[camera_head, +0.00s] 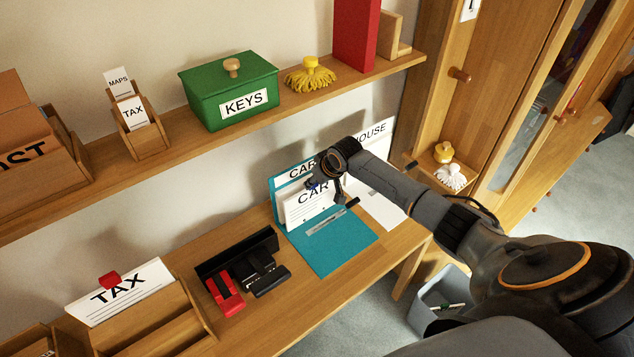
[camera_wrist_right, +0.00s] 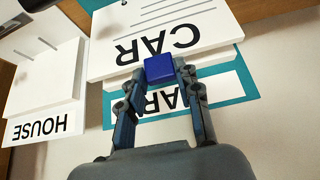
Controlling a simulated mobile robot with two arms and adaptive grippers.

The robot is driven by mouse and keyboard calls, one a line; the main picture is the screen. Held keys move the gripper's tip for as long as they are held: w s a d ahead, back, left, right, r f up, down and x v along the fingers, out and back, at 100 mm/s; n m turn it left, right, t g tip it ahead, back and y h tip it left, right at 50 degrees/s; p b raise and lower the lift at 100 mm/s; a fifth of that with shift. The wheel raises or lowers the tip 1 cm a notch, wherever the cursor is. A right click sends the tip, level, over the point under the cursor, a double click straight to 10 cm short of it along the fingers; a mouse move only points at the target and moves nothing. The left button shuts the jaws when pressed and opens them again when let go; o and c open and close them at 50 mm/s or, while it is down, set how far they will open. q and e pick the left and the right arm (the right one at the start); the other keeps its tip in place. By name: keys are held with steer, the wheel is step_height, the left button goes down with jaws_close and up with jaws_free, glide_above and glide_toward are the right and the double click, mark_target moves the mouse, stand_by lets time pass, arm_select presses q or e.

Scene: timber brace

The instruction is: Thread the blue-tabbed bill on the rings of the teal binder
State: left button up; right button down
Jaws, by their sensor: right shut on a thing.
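The teal binder (camera_head: 338,249) lies open on the desk, its back cover upright against the wall and lettered "CAR". A metal ring strip (camera_head: 326,222) runs along its fold. The white bill (camera_head: 300,210) lettered "CAR" stands upright in front of the back cover. In the right wrist view the bill (camera_wrist_right: 200,50) has a blue tab (camera_wrist_right: 160,68) at its edge. My right gripper (camera_head: 325,186) is shut on this tab, and the right wrist view shows its fingers (camera_wrist_right: 160,75) on both sides. I cannot tell whether the rings pass through the bill. My left gripper is not in view.
A white "HOUSE" binder (camera_head: 378,205) stands right of the teal one. A red punch (camera_head: 224,292) and a black one (camera_head: 264,273) sit to the left. A "TAX" bill (camera_head: 120,293) with a red tab stands in a wooden rack. A shelf with a green "KEYS" box (camera_head: 230,90) runs above.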

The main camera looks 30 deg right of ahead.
steer(key=shift+w+a+b, duration=0.1)
steer(key=shift+w+b, duration=0.6)
steer(key=shift+w, duration=0.4)
stand_by(0.5)
steer(key=c, duration=0.8)
jaws_free()
steer(key=shift+c, duration=0.2)
steer(key=shift+o, duration=0.2)
steer(key=shift+s, duration=0.1)
steer(key=o, duration=0.4)
steer(key=shift+r, duration=0.15)
step_height(320, 180, up, 8)
steer(key=p, duration=0.8)
